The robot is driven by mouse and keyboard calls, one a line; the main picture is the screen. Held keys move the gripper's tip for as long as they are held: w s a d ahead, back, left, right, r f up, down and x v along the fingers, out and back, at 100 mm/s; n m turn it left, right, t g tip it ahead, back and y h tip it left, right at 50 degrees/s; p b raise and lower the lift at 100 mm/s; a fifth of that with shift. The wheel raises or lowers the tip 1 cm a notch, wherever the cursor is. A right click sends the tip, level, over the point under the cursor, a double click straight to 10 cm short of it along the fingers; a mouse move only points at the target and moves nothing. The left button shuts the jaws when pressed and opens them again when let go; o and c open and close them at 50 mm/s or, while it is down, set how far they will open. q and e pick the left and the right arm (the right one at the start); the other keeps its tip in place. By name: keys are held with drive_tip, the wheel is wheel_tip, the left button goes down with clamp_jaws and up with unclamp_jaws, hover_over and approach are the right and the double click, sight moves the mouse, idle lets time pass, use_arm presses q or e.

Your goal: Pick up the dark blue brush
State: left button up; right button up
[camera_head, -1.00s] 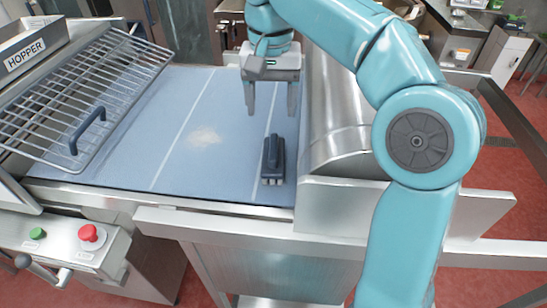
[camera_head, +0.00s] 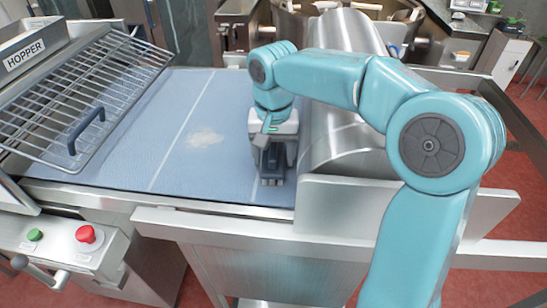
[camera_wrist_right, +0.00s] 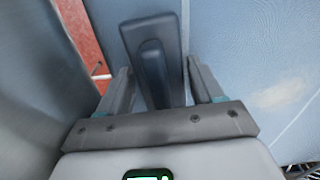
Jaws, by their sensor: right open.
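The dark blue brush (camera_head: 272,165) lies on the blue conveyor belt, close to the steel cylinder, and is mostly hidden by my gripper in the head view. In the right wrist view the brush (camera_wrist_right: 153,50) shows its raised handle pointing between the fingers. My right gripper (camera_head: 274,168) is over the brush from above. Its two fingers (camera_wrist_right: 157,85) stand on either side of the handle, open, with gaps visible. My left gripper is not in view.
A patch of pale powder (camera_head: 204,139) lies on the belt (camera_head: 110,170). A wire grate with a dark blue handle (camera_head: 86,130) is at the left beside the hopper. The steel cylinder (camera_head: 345,140) stands right of the gripper. A red button (camera_head: 86,234) is at lower left.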

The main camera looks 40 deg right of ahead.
sight(273, 146)
drive_tip(key=c, duration=0.9)
drive_tip(key=shift+o, duration=0.2)
wheel_tip(273, 146, up, 20)
drive_tip(key=p, duration=0.3)
drive_tip(key=shift+p, duration=0.4)
